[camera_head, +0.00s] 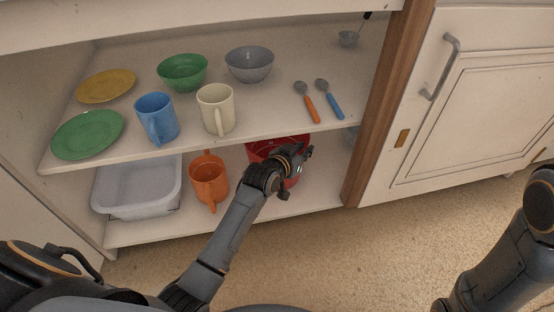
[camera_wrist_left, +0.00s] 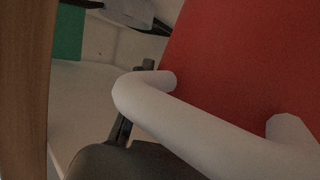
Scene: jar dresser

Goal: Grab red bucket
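The red bucket (camera_head: 262,147) stands on the lower shelf of the open cabinet, partly hidden by my left arm and the shelf above. In the left wrist view its red wall (camera_wrist_left: 255,60) fills the right side, with a pale bar-like handle (camera_wrist_left: 190,125) crossing close to the camera. My left gripper (camera_head: 297,172) is at the front of the bucket, its fingers apart. A dark finger part shows beside the handle in the wrist view; a firm hold on the handle is not visible. My right arm shows at the right, but its gripper is out of view.
The upper shelf (camera_head: 265,118), holding bowls, mugs, plates and spoons, hangs close above. A wooden post (camera_head: 372,110) bounds the opening on the right.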

